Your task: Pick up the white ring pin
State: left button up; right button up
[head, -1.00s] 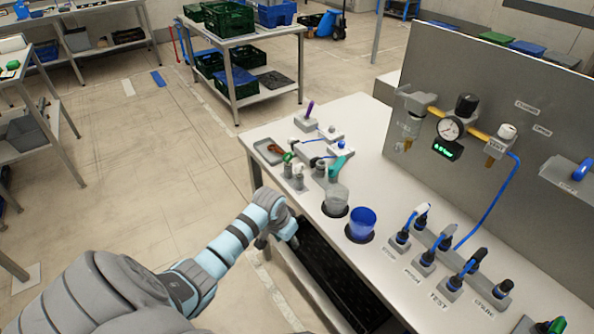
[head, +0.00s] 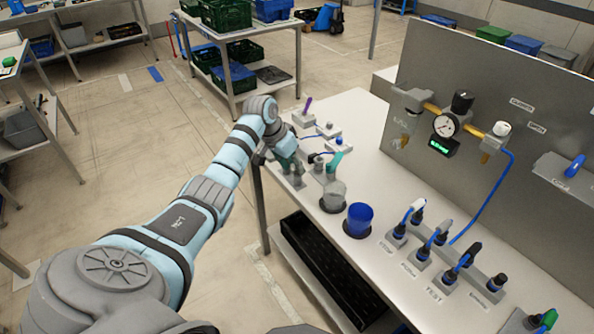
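My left gripper (head: 286,168) is at the back left end of the white table, pointing down among small grey holders. It is small and partly hidden by my wrist, so I cannot tell if it is open or shut, or whether it touches anything. I cannot clearly make out the white ring pin; the pale pin seen earlier in this spot is now behind or beside my gripper. A grey pin holder (head: 318,163) stands just right of the gripper, with a teal piece (head: 334,160) beside it. My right gripper is not in view.
A clear cup (head: 334,194) and a blue cup (head: 359,219) stand in front of the holders. Small blocks with blue cables (head: 333,131) lie behind. A grey panel (head: 490,110) with a gauge rises at the right. The middle of the table (head: 390,175) is clear.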

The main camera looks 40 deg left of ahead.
pick_arm(q)
jog(key=shift+w+d+f, duration=0.1)
jog(key=shift+w+f, duration=0.2)
jog(key=shift+f, duration=0.35)
grip_shut()
notch_tip(320, 180, up, 20)
jog(key=p, duration=0.1)
jog(key=shift+p, duration=0.4)
